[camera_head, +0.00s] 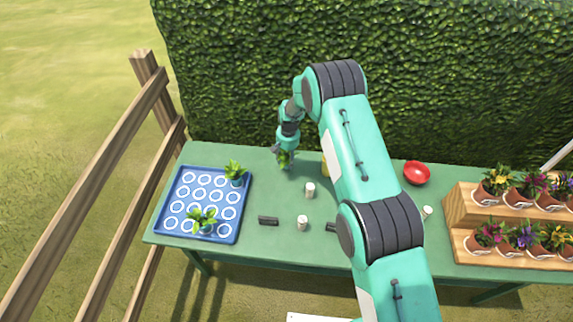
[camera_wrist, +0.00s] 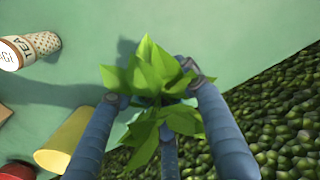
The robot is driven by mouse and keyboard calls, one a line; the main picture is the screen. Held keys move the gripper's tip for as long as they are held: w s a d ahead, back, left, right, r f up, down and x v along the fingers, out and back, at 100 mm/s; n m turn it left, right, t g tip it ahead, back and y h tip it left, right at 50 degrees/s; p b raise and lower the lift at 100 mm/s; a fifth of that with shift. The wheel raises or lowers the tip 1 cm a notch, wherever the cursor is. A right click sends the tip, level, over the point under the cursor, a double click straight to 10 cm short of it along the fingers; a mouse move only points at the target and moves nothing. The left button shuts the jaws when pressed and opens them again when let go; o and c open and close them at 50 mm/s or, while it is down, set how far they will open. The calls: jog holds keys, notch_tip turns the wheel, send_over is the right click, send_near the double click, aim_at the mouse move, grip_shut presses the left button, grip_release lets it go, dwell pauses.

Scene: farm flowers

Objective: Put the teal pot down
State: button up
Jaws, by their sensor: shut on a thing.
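My gripper (camera_head: 284,155) is at the back of the green table, close to the hedge. In the wrist view its three blue-grey fingers (camera_wrist: 160,95) are closed around a plant with broad bright green leaves (camera_wrist: 150,75). The leaves cover the pot it grows in, so I cannot see the pot's colour. The same leaves (camera_head: 287,159) show under my gripper in the head view. I cannot tell whether the pot touches the table.
A blue tray (camera_head: 196,200) with white rings holds two leafy plants at the left. A tea tin (camera_wrist: 40,44) and a yellow cup (camera_wrist: 62,143) are near my gripper. A red bowl (camera_head: 417,173), white cups and a wooden flower stand (camera_head: 465,208) are farther right. The hedge (camera_head: 230,80) is behind.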

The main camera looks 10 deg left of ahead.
aim_at(286, 164)
jog(key=shift+w, duration=0.2)
jog(key=shift+f, duration=1.7)
jog(key=shift+f, duration=0.15)
jog(key=o, duration=1.3)
jog(key=shift+s, duration=0.1)
jog(key=shift+d+r, duration=0.2)
jog(key=shift+r, duration=5.9)
jog(key=shift+r, duration=0.1)
